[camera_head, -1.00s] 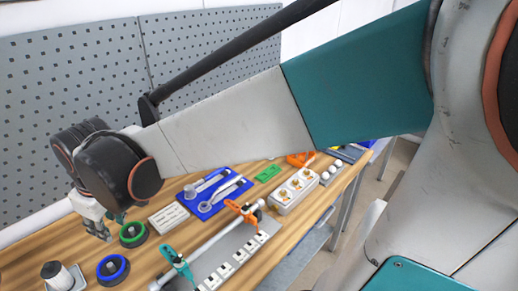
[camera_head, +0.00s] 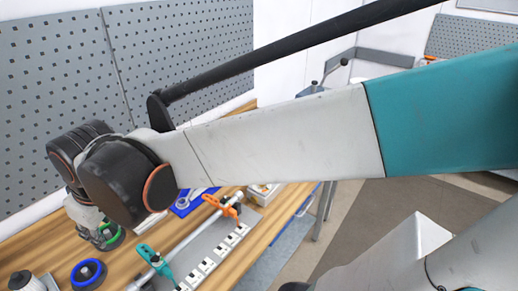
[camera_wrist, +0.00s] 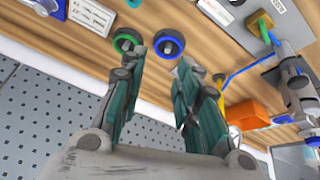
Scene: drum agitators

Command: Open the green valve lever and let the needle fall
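In the head view a green lever (camera_head: 154,261) sits on a silver pipe (camera_head: 190,237) above a grey plate, with an orange lever (camera_head: 220,206) farther along the pipe. My gripper (camera_head: 100,238) is to the left of the green lever and apart from it, near a green-rimmed round part. In the wrist view my gripper (camera_wrist: 165,66) has its two fingers spread, with nothing between them. A yellow-green piece (camera_wrist: 262,22) on a grey board shows at upper right; I cannot tell if it is the same lever. No needle can be made out.
A green ring (camera_wrist: 126,39) and a blue ring (camera_wrist: 168,43) lie on the wooden bench near my fingertips. An orange cup (camera_wrist: 247,114) and a metal device (camera_wrist: 300,90) stand to the right. A pegboard wall (camera_head: 50,100) bounds the bench's back.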

